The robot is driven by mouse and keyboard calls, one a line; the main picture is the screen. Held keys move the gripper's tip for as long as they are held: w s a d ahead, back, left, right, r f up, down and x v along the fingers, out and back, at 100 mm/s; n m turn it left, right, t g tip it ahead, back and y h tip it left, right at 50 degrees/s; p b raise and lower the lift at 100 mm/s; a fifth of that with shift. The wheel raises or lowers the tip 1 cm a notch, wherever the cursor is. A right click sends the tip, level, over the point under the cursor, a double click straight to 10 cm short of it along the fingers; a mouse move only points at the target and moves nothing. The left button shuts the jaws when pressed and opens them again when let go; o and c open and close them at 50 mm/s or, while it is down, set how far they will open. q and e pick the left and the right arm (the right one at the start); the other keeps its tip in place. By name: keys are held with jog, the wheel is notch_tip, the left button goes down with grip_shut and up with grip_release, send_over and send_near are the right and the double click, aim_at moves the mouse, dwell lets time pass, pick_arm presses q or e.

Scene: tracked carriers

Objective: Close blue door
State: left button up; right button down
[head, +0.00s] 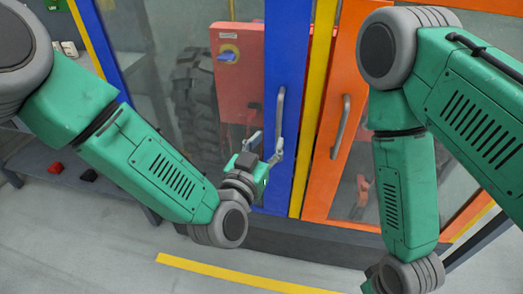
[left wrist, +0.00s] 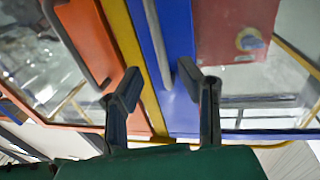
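The blue door (head: 284,60) has a blue frame around a clear panel and a grey vertical bar handle (head: 279,118). The door's edge lies beside a yellow post; I cannot tell whether a gap remains. My left gripper (head: 267,148) is at the lower part of the handle, fingers apart. In the left wrist view, the left gripper (left wrist: 162,95) is open, with the blue door (left wrist: 183,50) ahead and the handle (left wrist: 157,40) between the finger directions. Contact with the handle cannot be told. My right gripper is out of view; only its arm shows.
An orange door (head: 345,60) with its own handle (head: 341,127) stands right of the yellow post (head: 314,100). A red box (head: 238,75) and a dark tyre (head: 195,105) show behind the blue door's panel. A dark low table (head: 60,165) stands left.

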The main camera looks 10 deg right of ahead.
pick_arm(q)
jog(key=shift+v, duration=1.7)
jog(key=s+a+f+n+g+y, duration=0.1)
jog(key=s+a+f+g+y, duration=0.25)
jog(key=a+f, duration=0.5)
jog(key=s+a+f+n+g+y, duration=0.1)
jog(key=s+a+f+g+y, duration=0.2)
jog(key=a+f, duration=0.6)
jog(key=s+a+f+n+g+y, duration=0.2)
jog(key=s+a+f+g, duration=0.1)
jog(key=s+a, duration=0.7)
jog(key=s+a+f+n+g+y, duration=0.2)
jog(key=s+a+f+g, duration=0.2)
jog(key=s+a, duration=0.5)
jog(key=shift+s+a+n+g, duration=0.3)
jog(key=shift+s+a+g, duration=0.1)
jog(key=shift+a, duration=0.2)
jog(key=shift+f, duration=0.15)
